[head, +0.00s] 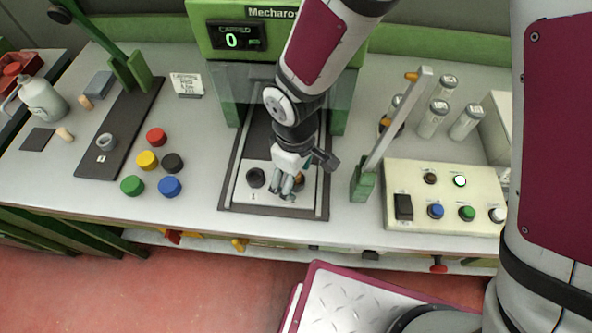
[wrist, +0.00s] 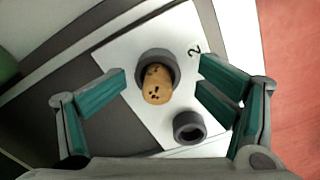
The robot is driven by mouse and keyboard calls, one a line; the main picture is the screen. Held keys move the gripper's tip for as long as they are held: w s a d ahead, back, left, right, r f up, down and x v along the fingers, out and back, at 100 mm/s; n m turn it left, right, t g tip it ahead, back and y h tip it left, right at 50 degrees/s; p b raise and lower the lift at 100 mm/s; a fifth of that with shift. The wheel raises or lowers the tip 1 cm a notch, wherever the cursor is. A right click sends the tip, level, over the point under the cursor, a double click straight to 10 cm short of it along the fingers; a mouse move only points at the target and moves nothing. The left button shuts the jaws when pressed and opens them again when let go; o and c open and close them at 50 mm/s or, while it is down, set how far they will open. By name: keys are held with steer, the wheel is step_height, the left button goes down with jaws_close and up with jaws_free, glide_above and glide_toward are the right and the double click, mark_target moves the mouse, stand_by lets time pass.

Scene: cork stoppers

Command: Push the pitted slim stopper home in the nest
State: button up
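The pitted stopper (wrist: 157,85) is a tan cork with dark pits. In the wrist view it stands in a grey ring nest (wrist: 143,64) beside the printed 2, with much of its length sticking out; its lower end is hidden. A second ring nest (wrist: 189,127) on the white plate (wrist: 118,57) looks empty. My gripper (wrist: 162,79) is open, its teal fingers on either side of the stopper and apart from it. In the head view my gripper (head: 287,188) is low over the white plate and hides most of the stopper (head: 300,180).
Green press posts (head: 340,112) stand behind my arm. A green-footed lever (head: 362,182) and a button box (head: 445,195) are on the right. Coloured caps (head: 157,137), a dark strip (head: 125,115) with a grey ring (head: 107,142), and two loose corks (head: 65,134) lie on the left.

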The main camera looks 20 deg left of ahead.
steer(key=shift+w+r, duration=0.1)
steer(key=shift+r, duration=0.15)
steer(key=shift+a+r, duration=0.1)
steer(key=shift+r, duration=0.25)
step_height(320, 180, up, 11)
stand_by(0.6)
